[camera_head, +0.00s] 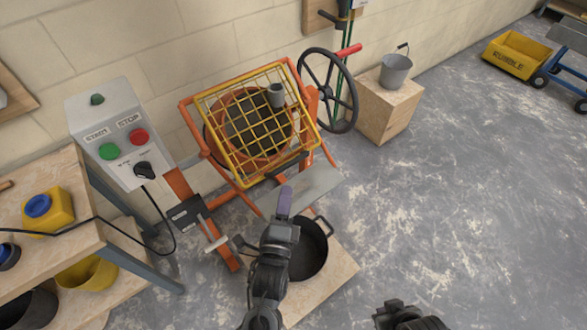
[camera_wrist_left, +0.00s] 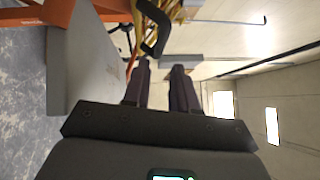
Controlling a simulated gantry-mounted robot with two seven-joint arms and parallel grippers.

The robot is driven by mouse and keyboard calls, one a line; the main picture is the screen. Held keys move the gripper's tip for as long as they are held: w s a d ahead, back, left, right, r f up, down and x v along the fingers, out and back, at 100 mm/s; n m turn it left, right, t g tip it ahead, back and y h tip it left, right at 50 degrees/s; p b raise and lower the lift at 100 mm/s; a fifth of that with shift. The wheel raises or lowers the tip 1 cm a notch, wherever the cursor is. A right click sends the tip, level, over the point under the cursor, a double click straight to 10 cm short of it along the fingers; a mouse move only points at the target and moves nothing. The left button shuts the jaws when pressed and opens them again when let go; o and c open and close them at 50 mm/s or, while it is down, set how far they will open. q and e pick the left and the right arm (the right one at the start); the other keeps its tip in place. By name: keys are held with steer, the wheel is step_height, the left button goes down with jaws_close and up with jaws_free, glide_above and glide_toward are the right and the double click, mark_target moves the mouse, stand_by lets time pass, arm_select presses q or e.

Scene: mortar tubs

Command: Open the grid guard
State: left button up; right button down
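The grid guard (camera_head: 243,135), a yellow wire mesh in a yellow frame, lies closed over the round mouth of the orange mixer (camera_head: 187,118). A black handle (camera_head: 288,166) sits on its lower edge; a curved black handle (camera_wrist_left: 154,32) also shows in the left wrist view. My left gripper (camera_head: 285,195) is below and in front of that handle, apart from it. In the left wrist view its fingers (camera_wrist_left: 161,67) are parted with nothing between them, and the handle lies beyond the tips. My right gripper (camera_head: 400,312) is at the bottom edge, its fingers not clear.
A black tub (camera_head: 308,250) stands on a board below. A control box (camera_head: 122,138) and workbench (camera_head: 60,232) are left. A handwheel (camera_head: 328,92) and a bucket (camera_head: 396,70) are right.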

mark_target(292, 161)
arm_select(q)
steer(key=shift+w+d, duration=0.2)
steer(key=shift+w, duration=0.45)
steer(key=b+x, duration=0.2)
steer(key=x, duration=0.7)
steer(key=shift+w+r, duration=0.1)
steer(key=shift+w, duration=0.05)
steer(key=shift+c, duration=0.4)
jaws_close()
